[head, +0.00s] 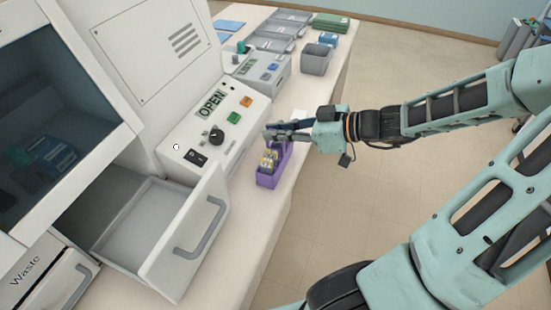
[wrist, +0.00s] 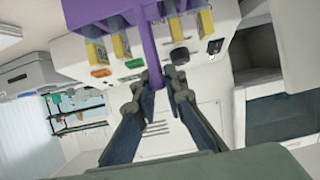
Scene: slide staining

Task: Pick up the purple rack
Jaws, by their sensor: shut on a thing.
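The purple rack (head: 267,180) is at the front edge of the white bench in the head view, beside the machine's control panel. It holds several yellow-topped slides (head: 270,160). My gripper (head: 272,135) reaches in from the right. In the wrist view the rack (wrist: 165,18) fills the top of the picture. There my gripper (wrist: 160,82) has its two fingers closed on the rack's purple handle bar. I cannot tell whether the rack's base touches the bench.
An open drawer (head: 160,215) with a grey handle sticks out at the left. The control panel (head: 215,130) reads OPEN. A grey bin (head: 316,60), a small device (head: 262,70) and several grey trays (head: 270,42) stand farther back on the bench (head: 238,205). Open floor lies to the right.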

